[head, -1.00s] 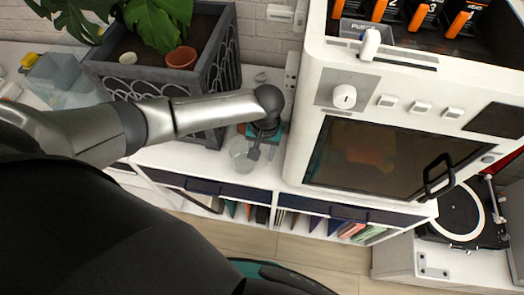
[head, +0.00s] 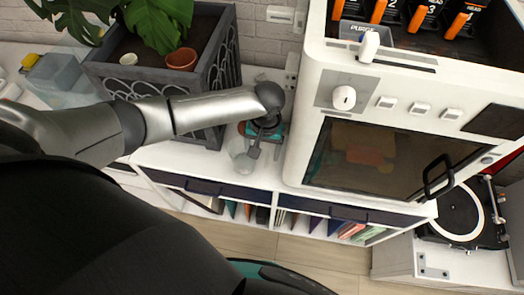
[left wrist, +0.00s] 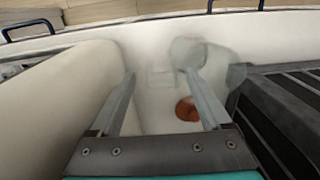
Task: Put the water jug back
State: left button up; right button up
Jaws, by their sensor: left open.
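A clear round vessel (head: 238,150), which looks like the water jug, stands on the white counter (head: 180,158) between the dark planter and the white machine. In the left wrist view the vessel (left wrist: 188,53) is blurred and see-through, at the tip of the right-hand finger. My left gripper (head: 254,152) points down just beside it, with its fingers apart. In the left wrist view the gripper (left wrist: 160,75) has nothing clearly between its fingertips. I cannot tell whether the finger touches the vessel. My right gripper is not in view.
The planter (head: 212,75) stands left of my gripper. The large white machine (head: 305,140) is close on its right. A small orange-red round thing (left wrist: 187,109) lies on the counter near the gripper. A clear bin (head: 62,85) stands at far left, a turntable (head: 460,215) at right.

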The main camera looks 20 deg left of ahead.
pick_arm(q)
notch_tip(320, 180, up, 11)
jog(key=p, duration=0.1)
jog(key=shift+d+p, duration=0.25)
jog(key=shift+p, duration=0.15)
jog(key=shift+a+f, duration=0.1)
